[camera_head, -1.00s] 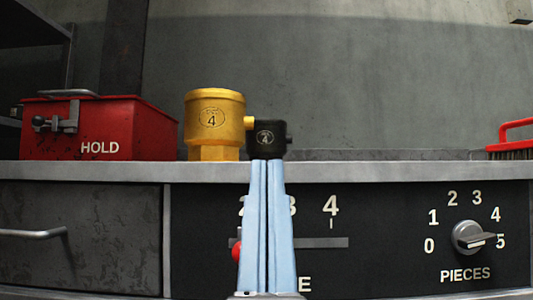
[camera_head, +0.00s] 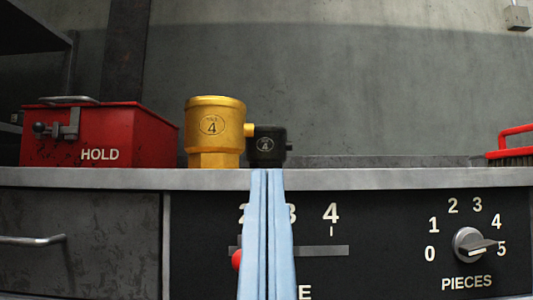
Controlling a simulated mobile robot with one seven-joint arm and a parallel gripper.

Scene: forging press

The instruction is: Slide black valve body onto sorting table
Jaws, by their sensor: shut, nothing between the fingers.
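A small black valve body (camera_head: 266,147) marked 4 stands on the grey sorting table (camera_head: 400,178), right beside a larger yellow valve body (camera_head: 214,130) also marked 4. A yellow stub on the larger body reaches toward the black one; I cannot tell if they touch. My gripper (camera_head: 267,172) shows as two pale blue fingers pointing up, shut and empty. Its tips are in front of the table edge in the picture, just below the black valve body. The fingers cover part of the slider panel.
A red HOLD box (camera_head: 98,135) with a latch stands at the left. A red-handled brush (camera_head: 514,145) lies at the far right. The tabletop between the black body and the brush is clear. Below are a PIECES dial (camera_head: 475,245) and a drawer handle (camera_head: 32,240).

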